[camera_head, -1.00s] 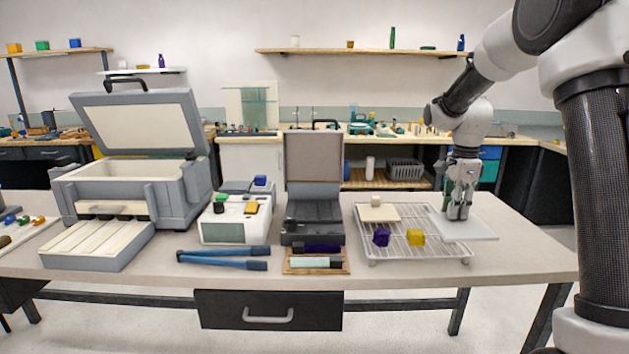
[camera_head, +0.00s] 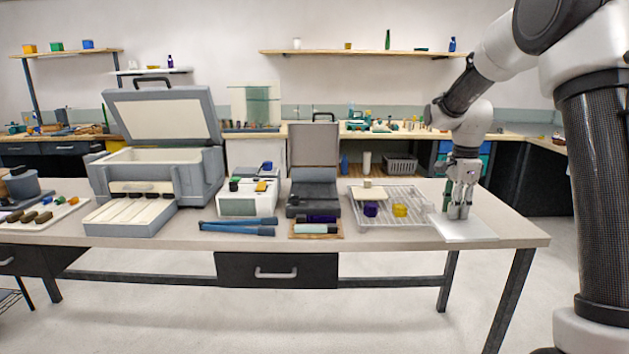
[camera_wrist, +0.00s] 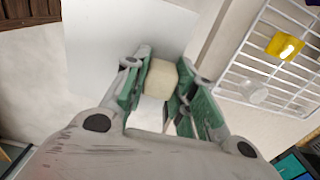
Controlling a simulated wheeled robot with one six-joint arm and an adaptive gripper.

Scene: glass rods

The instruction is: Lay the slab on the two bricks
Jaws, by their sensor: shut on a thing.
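My gripper (camera_head: 458,214) is low over the white board at the table's right end. In the wrist view, my gripper (camera_wrist: 158,92) is shut on a cream block (camera_wrist: 161,80), which looks like a brick; I cannot tell whether it touches the board. A flat cream slab (camera_head: 368,195) lies at the back left of the wire rack. A second small cream block (camera_head: 367,183) appears to rest on the slab's back part.
The white board (camera_head: 470,232) lies right of the wire rack (camera_head: 387,226). A purple block (camera_head: 371,209) and a yellow block (camera_head: 400,210) sit on the rack. A grey open case (camera_head: 314,190) stands left of it. Blue tongs (camera_head: 238,226) lie near the front edge.

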